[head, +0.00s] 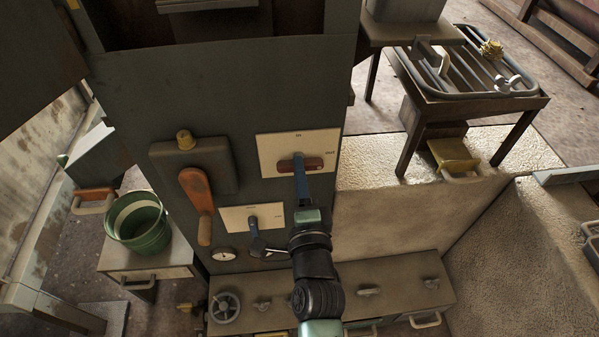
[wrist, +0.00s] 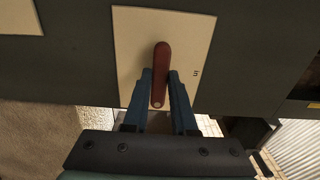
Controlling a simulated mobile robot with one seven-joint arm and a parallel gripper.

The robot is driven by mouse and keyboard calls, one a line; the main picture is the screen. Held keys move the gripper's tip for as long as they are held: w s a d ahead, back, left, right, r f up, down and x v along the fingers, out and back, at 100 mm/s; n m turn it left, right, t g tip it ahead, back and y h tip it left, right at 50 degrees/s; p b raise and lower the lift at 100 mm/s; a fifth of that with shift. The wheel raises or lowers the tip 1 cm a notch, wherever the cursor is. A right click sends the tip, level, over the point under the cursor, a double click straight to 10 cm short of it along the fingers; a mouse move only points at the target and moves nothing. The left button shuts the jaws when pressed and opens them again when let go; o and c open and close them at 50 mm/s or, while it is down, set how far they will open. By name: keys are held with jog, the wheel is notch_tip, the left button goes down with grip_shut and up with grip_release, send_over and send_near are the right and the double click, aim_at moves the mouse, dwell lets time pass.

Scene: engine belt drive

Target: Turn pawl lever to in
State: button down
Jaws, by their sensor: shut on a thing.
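The pawl lever (head: 314,163) is a red-brown handle on a cream plate (head: 275,146) on the dark machine front. The plate reads IN at the top and OUT at the right. The lever lies about level in the head view, its right end just below the OUT mark. My gripper (head: 299,162) reaches up from below, with its blue fingers across the lever's middle. In the wrist view, my gripper (wrist: 160,75) has one finger on each side of the lever (wrist: 162,55) and is shut on it. The fingers hide part of the plate.
A second plate (head: 232,214) with a dark lever sits just below left. An orange handle (head: 197,190) hangs from a grey box further left. A gauge (head: 223,254) and a shelf (head: 395,270) with a handwheel lie below. Floor shows at the right.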

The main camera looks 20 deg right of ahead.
dwell(0.3)
jog(key=shift+d+f+n+b, duration=0.15)
jog(key=shift+n+b, duration=1.15)
jog(key=shift+n, duration=3.15)
jog(key=shift+d+f+n+b, duration=0.15)
jog(key=shift+n+b, duration=1.1)
jog(key=shift+n, duration=3.2)
jog(key=shift+a, duration=0.1)
jog(key=c, duration=0.7)
grip_release()
jog(key=shift+r, duration=0.1)
jog(key=shift+s, duration=0.1)
